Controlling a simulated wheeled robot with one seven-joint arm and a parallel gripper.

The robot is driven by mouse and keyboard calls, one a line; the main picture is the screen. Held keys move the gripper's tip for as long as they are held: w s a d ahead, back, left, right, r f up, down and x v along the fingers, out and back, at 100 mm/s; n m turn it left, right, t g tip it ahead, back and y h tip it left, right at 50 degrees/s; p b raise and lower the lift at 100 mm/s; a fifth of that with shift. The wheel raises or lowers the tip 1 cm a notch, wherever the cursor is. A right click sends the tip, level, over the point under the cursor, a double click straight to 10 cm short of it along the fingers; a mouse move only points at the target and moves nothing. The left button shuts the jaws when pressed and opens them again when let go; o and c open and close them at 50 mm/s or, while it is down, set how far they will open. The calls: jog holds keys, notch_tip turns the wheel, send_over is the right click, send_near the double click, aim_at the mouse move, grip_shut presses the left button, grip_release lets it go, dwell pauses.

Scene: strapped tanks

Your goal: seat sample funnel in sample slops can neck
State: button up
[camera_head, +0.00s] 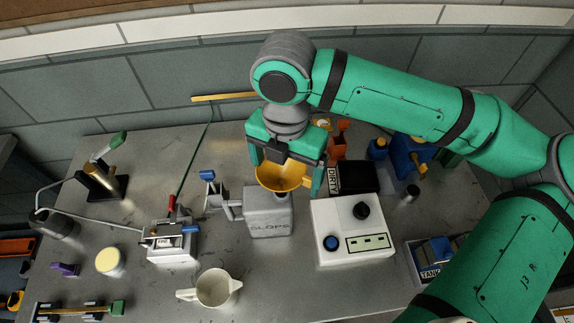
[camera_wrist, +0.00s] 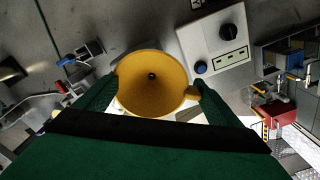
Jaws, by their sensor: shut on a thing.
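The yellow sample funnel (camera_head: 281,176) is held in my gripper (camera_head: 287,178), which is shut on it. In the wrist view the funnel (camera_wrist: 152,82) sits mouth-up between the two green fingers (camera_wrist: 152,97), with its round hole visible at the bottom and a small tab toward the right finger. The grey slops can (camera_head: 269,213), marked SLOPS, stands upright on the bench. The funnel appears above and behind the can's top in the head view.
A white box (camera_head: 352,232) with a black knob and blue button stands right of the can. A black DIRTY box (camera_head: 355,178) is behind it. A blue-handled valve (camera_head: 212,183) is left of the can. A cream jug (camera_head: 217,288) stands in front. Bench space between them is bare.

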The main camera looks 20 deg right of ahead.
aim_at(287, 184)
jog(key=shift+a+f, duration=0.1)
jog(key=shift+f, duration=0.45)
jog(key=shift+s, duration=0.1)
dwell(0.8)
jog(key=shift+f, duration=1.4)
dwell(0.8)
jog(key=o, duration=0.9)
